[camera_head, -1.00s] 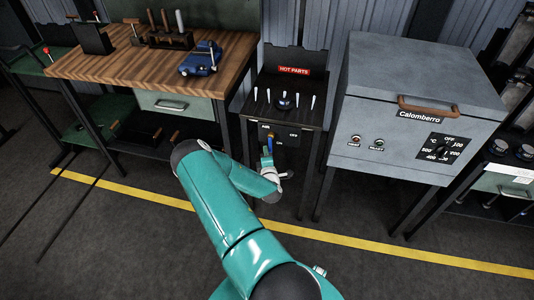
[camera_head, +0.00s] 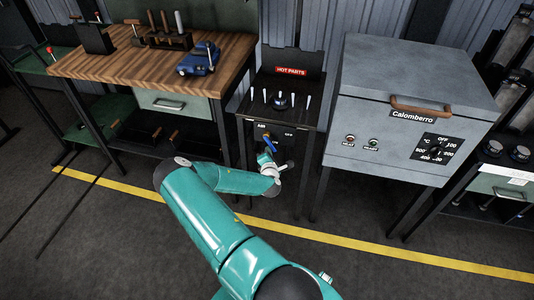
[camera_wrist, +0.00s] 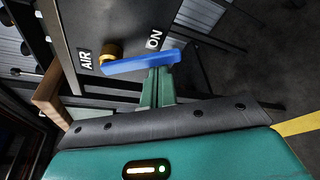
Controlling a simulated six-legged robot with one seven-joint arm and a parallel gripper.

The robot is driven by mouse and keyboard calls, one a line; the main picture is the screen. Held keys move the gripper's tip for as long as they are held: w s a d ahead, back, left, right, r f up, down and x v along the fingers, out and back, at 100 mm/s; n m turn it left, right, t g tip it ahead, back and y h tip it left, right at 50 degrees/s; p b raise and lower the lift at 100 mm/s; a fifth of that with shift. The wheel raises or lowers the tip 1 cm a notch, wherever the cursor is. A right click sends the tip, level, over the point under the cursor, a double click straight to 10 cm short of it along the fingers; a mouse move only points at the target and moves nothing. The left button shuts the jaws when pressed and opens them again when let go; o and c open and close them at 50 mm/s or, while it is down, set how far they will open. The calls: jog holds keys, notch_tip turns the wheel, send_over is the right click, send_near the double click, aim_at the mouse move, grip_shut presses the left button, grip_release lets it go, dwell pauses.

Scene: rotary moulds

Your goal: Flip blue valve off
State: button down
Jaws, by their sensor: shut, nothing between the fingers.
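The blue valve lever (camera_head: 271,145) is on the dark front panel of the hot parts stand, under the AIR label, with the OFF label to its right. In the head view it slants down and to the right. In the wrist view the blue lever (camera_wrist: 142,62) reaches from a brass pivot (camera_wrist: 111,50) to the right, beside the ON label. My gripper (camera_wrist: 160,75) is shut and empty, its green fingertips against or just beside the lever's free end; contact is not certain. My gripper (camera_head: 268,161) also shows just below the lever in the head view.
The stand's top (camera_head: 257,113) carries several upright pins and a dark knob. A wooden workbench (camera_head: 120,66) with a blue vise (camera_head: 198,59) stands left. A grey oven (camera_head: 420,75) stands close on the right. The floor in front is open, with a yellow line.

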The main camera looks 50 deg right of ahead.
jog(key=n+g, duration=0.1)
jog(key=s+r+n+g, duration=0.1)
jog(key=n, duration=0.1)
jog(key=shift+s+d+r+n, duration=0.1)
jog(key=shift+s+d+n, duration=0.2)
jog(key=shift+d, duration=0.1)
jog(key=n, duration=0.1)
jog(key=s+r+n+g, duration=0.1)
jog(key=shift+d+r+n, duration=0.2)
jog(key=shift+n, duration=0.1)
jog(key=shift+s+d+r+g, duration=0.1)
jog(key=shift+s+r+g, duration=0.1)
jog(key=shift+g, duration=0.2)
jog(key=shift+s+r, duration=0.15)
jog(key=shift+r, duration=0.35)
jog(key=shift+d+r, duration=0.1)
jog(key=shift+r, duration=0.05)
jog(key=s+a, duration=0.4)
jog(key=a, duration=0.4)
jog(key=shift+a+f, duration=0.35)
